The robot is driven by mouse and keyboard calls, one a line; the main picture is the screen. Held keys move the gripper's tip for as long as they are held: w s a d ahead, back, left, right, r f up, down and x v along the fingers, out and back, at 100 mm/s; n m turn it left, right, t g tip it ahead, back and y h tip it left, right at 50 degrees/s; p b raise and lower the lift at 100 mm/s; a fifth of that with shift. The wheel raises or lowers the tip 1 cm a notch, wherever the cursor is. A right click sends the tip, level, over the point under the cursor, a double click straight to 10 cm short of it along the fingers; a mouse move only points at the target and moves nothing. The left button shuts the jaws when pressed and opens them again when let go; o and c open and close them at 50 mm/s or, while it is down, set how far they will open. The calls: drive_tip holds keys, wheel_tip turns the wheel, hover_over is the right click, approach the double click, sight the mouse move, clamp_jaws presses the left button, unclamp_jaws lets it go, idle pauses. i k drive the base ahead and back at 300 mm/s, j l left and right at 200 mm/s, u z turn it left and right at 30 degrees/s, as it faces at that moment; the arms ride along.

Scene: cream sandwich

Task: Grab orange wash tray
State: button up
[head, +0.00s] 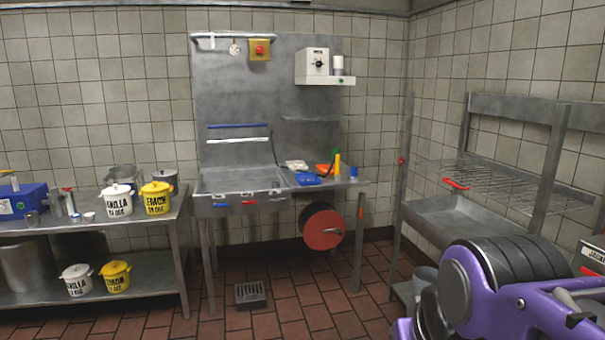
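A small orange item (322,168), which may be the orange wash tray, lies on the steel counter right of the sink. It is too small and partly covered for me to tell its full shape. A blue item (306,180) lies in front of it, and a yellow upright piece (337,165) stands at its right. My purple arm shows at the lower right, far nearer to the camera than the counter. My gripper is not in view.
The steel sink (240,180) stands against the back wall, with a red reel (323,229) below its counter. A table with white and yellow tubs (157,198) is at left. A rack (510,165) stands at right. The tiled floor before the sink is open, with a drain grate (250,295).

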sight(323, 169)
drive_tip(key=i+z, duration=0.2)
drive_tip(key=i, duration=0.45)
drive_tip(key=i+l+z, duration=0.1)
drive_tip(key=i, duration=2.3)
drive_tip(key=i+u, duration=0.15)
drive_tip(key=i, duration=0.4)
drive_tip(key=i+l+u, duration=0.15)
drive_tip(key=i, duration=0.4)
drive_tip(key=j, duration=0.6)
drive_tip(key=k+j, duration=0.1)
drive_tip(key=i+l+u, duration=0.3)
drive_tip(key=l, duration=0.45)
drive_tip(key=i+j, duration=0.05)
drive_tip(key=i, duration=0.05)
